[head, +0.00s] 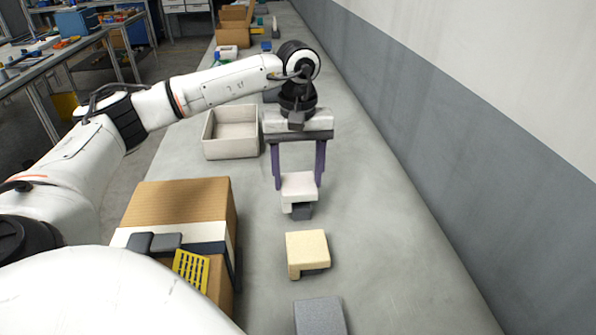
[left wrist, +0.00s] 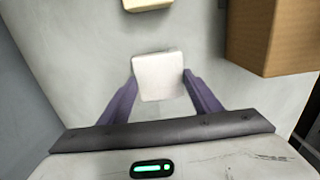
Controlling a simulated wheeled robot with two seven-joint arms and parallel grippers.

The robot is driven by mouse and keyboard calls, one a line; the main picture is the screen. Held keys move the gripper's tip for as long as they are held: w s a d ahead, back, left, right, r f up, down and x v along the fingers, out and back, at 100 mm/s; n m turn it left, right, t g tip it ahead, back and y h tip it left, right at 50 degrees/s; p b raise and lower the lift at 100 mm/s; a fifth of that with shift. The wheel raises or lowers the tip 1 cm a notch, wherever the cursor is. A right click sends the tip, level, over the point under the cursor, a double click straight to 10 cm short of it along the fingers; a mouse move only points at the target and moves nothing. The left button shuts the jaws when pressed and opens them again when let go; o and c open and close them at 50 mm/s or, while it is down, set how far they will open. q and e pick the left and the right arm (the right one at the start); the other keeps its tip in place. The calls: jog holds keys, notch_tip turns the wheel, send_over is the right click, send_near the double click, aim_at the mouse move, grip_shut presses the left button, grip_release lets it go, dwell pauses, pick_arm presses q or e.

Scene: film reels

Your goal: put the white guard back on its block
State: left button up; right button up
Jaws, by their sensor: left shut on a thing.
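The white guard (head: 298,186) is an L-shaped cap between the purple fingers of my left gripper (head: 299,184), which is shut on it. In the left wrist view the white guard (left wrist: 159,77) shows as a pale square, with the left gripper's fingers (left wrist: 158,88) on its two sides. A dark grey block (head: 302,212) shows just under the guard in the head view. The guard hides most of it, and I cannot tell whether they touch. My right gripper is not in view.
A cream guard (head: 307,247) and a grey block (head: 320,315) stand nearer on the grey bench. A cardboard box (head: 180,200) is at the left, with a beige open bin (head: 231,150) behind it. A wall (head: 450,120) runs along the right. Bare bench lies right of the guard.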

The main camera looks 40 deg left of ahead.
aim_at(298, 181)
pick_arm(q)
jog(key=shift+f, duration=0.1)
jog(key=shift+f+b, duration=0.35)
jog(key=shift+f, duration=0.15)
jog(key=o, duration=1.1)
jog(key=shift+c, duration=0.2)
notch_tip(298, 181, up, 13)
jog(key=p, duration=0.1)
jog(key=shift+r, duration=0.15)
